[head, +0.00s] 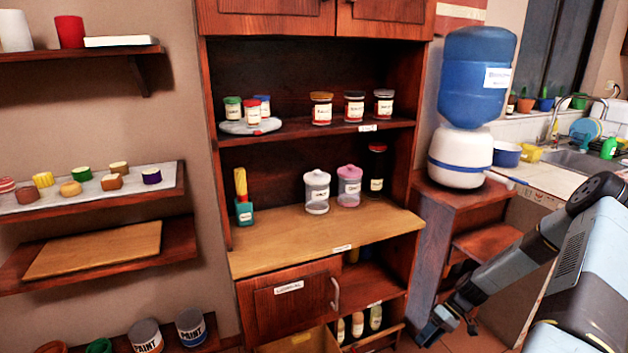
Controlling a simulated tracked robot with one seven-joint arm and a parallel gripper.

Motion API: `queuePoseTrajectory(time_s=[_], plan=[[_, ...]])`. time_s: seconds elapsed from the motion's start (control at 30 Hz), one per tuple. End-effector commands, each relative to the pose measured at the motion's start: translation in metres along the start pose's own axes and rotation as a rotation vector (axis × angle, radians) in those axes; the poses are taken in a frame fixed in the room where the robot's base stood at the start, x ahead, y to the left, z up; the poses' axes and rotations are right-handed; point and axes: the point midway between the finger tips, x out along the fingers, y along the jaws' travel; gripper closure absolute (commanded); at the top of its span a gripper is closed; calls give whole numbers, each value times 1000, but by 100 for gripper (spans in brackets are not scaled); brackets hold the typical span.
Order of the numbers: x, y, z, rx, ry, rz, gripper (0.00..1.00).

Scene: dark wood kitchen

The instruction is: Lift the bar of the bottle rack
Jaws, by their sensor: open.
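The bottle rack (385,338) is low in the right side of the wooden cabinet, near the bottom edge of the head view. Several bottles stand in it, among them a pale one (357,323) and a green one (375,316). A thin bar seems to run across the front of the bottles, but it is too small to make out clearly. My gripper (450,331) is open and empty, to the right of the rack and apart from it, pointing down near the floor.
The cabinet door (290,305) beside the rack is shut, with an open yellowish drawer or box (300,343) below it. A water dispenser (468,105) stands on a wooden stand to the right. Paint cans (191,327) sit at the lower left.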

Motion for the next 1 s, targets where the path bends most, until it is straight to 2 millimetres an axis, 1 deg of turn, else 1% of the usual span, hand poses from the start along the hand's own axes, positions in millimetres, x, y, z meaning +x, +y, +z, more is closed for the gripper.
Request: queuePoseTrajectory(time_s=[0.27,0.47,0.67,0.8,0.97,1.0], plan=[[-22,-16,-3,10,-35,60,58],[-44,-32,-6,23,-61,120,58],[-80,-63,-10,45,-93,222,58],[-106,-90,-12,63,-109,301,58],[-133,-123,-14,84,-115,388,58],[-139,-132,-15,89,-115,410,58]])
